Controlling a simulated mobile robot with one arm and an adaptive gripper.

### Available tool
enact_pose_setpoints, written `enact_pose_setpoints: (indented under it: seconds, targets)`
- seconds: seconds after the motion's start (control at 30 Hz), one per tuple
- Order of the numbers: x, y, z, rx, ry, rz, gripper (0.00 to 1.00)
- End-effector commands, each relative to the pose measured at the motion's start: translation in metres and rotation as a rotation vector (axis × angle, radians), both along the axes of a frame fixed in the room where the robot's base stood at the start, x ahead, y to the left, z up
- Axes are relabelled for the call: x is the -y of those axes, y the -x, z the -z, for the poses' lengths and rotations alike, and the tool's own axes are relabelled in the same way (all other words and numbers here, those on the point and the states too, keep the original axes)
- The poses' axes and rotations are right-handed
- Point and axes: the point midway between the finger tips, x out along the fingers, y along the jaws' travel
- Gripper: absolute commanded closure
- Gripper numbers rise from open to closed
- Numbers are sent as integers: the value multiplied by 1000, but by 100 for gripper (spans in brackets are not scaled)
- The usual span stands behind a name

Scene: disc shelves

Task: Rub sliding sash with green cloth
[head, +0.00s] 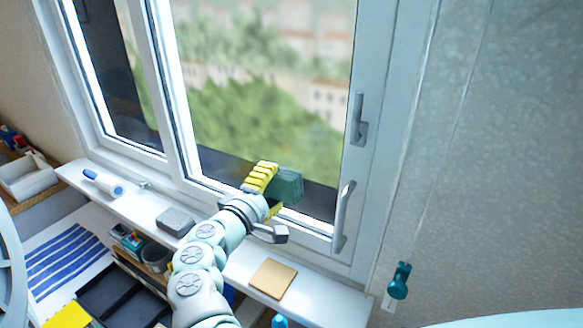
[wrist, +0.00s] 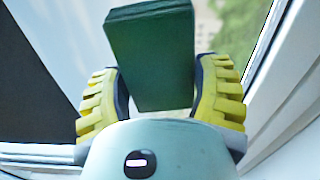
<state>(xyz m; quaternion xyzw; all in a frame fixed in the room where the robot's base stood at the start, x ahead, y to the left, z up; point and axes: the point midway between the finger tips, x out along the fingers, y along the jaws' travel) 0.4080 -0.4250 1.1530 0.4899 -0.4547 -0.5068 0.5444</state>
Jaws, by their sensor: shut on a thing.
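The green cloth (wrist: 152,55) is a folded, block-like pad between the yellow fingers of my gripper (wrist: 160,92) in the wrist view. My gripper is shut on it. In the head view the cloth (head: 288,186) is held up in front of the lower right part of the window pane, beside my gripper (head: 268,192). The sliding sash (head: 270,90) is the white-framed pane on the right, with a grey handle (head: 343,215) on its right side. I cannot tell whether the cloth touches the glass.
The white sill (head: 240,265) holds a tan square pad (head: 272,278), a grey block (head: 176,221) and a white-and-blue roller (head: 103,183). A second handle (head: 357,120) sits higher on the frame. A teal cord pull (head: 399,281) hangs at the right. Trays and boxes stand below left.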

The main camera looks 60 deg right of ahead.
Motion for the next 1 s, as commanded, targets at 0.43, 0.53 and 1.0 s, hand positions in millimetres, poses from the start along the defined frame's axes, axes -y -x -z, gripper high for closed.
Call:
enact_pose_setpoints:
  seconds: [0.43,0.53,1.0]
  targets:
    - [3,28,1,-3,1,4,72]
    - [2,25,1,-1,0,2,72]
    - [-2,-8,0,-1,0,0,72]
